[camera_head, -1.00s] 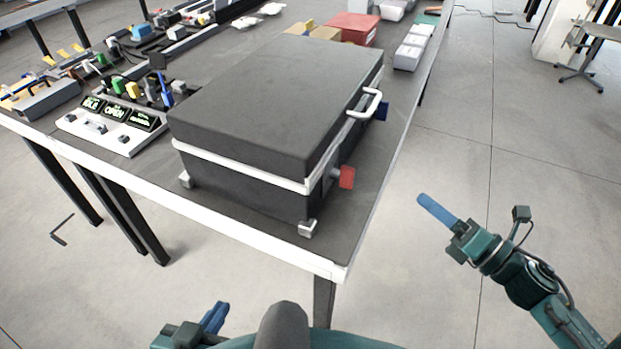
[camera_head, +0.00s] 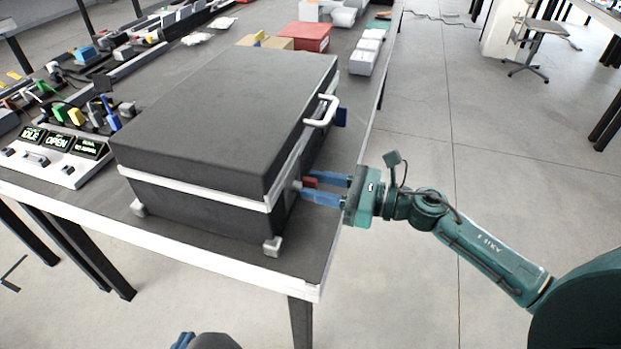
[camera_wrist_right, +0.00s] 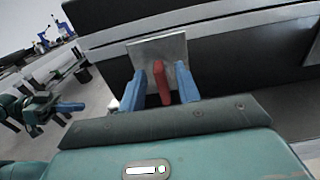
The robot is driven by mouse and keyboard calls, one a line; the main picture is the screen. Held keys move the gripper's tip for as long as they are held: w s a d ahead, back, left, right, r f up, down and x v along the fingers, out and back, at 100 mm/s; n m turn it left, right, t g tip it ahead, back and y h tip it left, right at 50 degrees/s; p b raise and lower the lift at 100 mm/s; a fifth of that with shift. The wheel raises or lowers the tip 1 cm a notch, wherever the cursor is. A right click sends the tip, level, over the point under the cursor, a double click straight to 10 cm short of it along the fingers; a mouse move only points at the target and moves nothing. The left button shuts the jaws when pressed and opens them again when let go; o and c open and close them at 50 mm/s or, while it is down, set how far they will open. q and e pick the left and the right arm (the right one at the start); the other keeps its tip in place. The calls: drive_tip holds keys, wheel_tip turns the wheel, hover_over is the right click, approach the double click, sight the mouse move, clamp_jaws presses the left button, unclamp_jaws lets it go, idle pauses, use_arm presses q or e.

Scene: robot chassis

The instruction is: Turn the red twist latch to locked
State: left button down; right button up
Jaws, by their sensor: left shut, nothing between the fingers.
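The red twist latch (camera_head: 310,182) is on the right side of a black case (camera_head: 225,110) with a silver band, at the near end. In the right wrist view the latch (camera_wrist_right: 161,82) stands roughly upright in front of a metal plate (camera_wrist_right: 172,50). My right gripper (camera_head: 326,189) reaches in from the right, its blue fingers on either side of the latch. In the wrist view (camera_wrist_right: 163,88) the fingers look apart, with small gaps beside the latch. My left gripper (camera_head: 183,341) shows only partly at the bottom edge, shut and away from the case.
A control box (camera_head: 55,155) with small displays, one reading OPEN, stands left of the case. Boxes lie behind it.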

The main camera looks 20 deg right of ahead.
drive_tip(key=shift+x, duration=0.9)
clamp_jaws()
